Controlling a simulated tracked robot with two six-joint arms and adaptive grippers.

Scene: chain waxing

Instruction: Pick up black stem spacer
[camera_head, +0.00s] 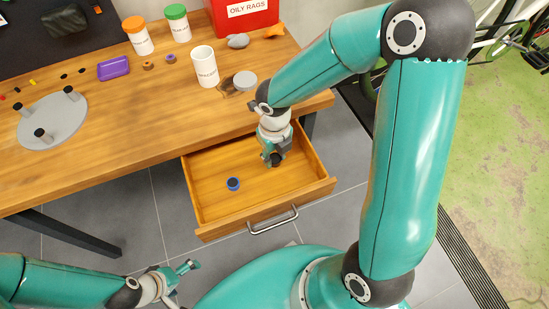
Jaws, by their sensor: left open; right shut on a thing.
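A small black ring-like piece (276,159), which looks like the black stem spacer, is at the fingertips of my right gripper (274,153). The gripper points down over the open wooden drawer (211,209) and is shut on the piece. Whether the piece touches the drawer floor I cannot tell. My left gripper (186,278) is open and apart from everything at the lower left, over the floor.
The wooden workbench (130,180) carries a grey disc with black posts (51,122), a purple block (114,68), a white cup (205,66), two capped bottles and a red OILY RAGS box (243,24). The drawer's metal handle (272,221) faces me. A bicycle stands at the upper right.

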